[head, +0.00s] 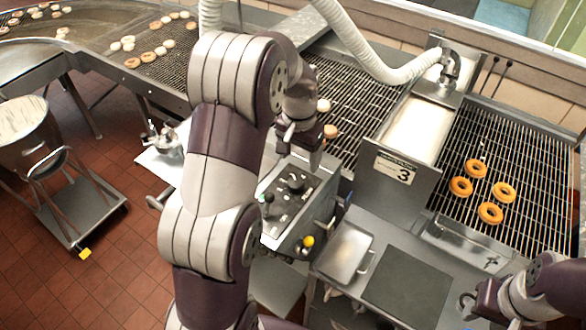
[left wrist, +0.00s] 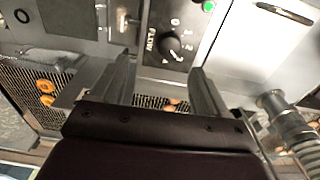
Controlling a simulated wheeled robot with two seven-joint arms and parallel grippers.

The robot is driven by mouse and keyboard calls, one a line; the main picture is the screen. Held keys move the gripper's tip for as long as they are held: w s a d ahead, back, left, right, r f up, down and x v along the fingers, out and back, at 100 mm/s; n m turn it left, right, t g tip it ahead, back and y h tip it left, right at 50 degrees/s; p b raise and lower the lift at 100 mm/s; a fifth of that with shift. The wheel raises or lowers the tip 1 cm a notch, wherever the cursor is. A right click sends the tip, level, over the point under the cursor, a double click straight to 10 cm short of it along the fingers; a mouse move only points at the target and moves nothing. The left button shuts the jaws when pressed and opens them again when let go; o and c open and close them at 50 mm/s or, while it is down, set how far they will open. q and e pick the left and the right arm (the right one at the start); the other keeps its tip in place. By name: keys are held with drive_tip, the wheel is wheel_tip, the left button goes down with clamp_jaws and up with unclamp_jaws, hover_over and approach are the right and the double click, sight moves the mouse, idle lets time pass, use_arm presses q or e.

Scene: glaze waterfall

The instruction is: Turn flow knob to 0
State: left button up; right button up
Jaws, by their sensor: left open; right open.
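The flow knob (left wrist: 170,45) is a round black dial on a dark panel marked FLOW, with numbers from 0 to 4 around it. I cannot tell clearly which number its pointer faces. In the head view a black knob (head: 296,184) sits on top of the control box. My left gripper (head: 302,143) is above and behind the box. In the left wrist view its two fingers (left wrist: 163,84) are apart, with nothing between them, and the knob shows beyond the tips, apart from them. My right gripper (head: 478,302) is open and empty at the lower right, away from the box.
A green button (left wrist: 208,6) is near the knob. A yellow knob (head: 308,242) is on the box's front. A metal tray (head: 345,251) lies beside it. A white hose (head: 365,55) hangs behind.

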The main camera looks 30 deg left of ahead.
use_arm(q)
drive_tip(key=w+a, duration=0.2)
drive_tip(key=b, duration=0.5)
hover_over(295, 181)
drive_tip(key=d, duration=0.1)
drive_tip(key=f, duration=0.5)
drive_tip(key=shift+s+f, duration=0.1)
drive_tip(key=shift+s, duration=0.2)
drive_tip(key=shift+g, duration=0.3)
drive_tip(key=f, duration=0.2)
drive_tip(key=a+f+p, duration=0.1)
drive_tip(key=f, duration=0.1)
drive_tip(key=w+f+p, duration=0.1)
drive_tip(key=f, duration=0.1)
drive_tip(key=shift+a+f, duration=0.2)
drive_tip(key=shift+s+d+f, duration=0.1)
drive_tip(key=shift+s+f, duration=0.05)
drive_tip(key=shift+f, duration=0.15)
drive_tip(key=shift+s+d+f, duration=0.15)
drive_tip(key=shift+s+d, duration=0.05)
drive_tip(key=shift+d, duration=0.1)
drive_tip(key=shift+w+a+f, duration=0.1)
drive_tip(key=shift+w+a, duration=0.05)
drive_tip(key=shift+a, duration=0.05)
drive_tip(key=c, duration=1)
use_arm(e)
drive_tip(key=f, duration=0.1)
drive_tip(key=d+f, duration=0.1)
drive_tip(key=shift+s+d+f, duration=0.1)
drive_tip(key=shift+s+f, duration=0.25)
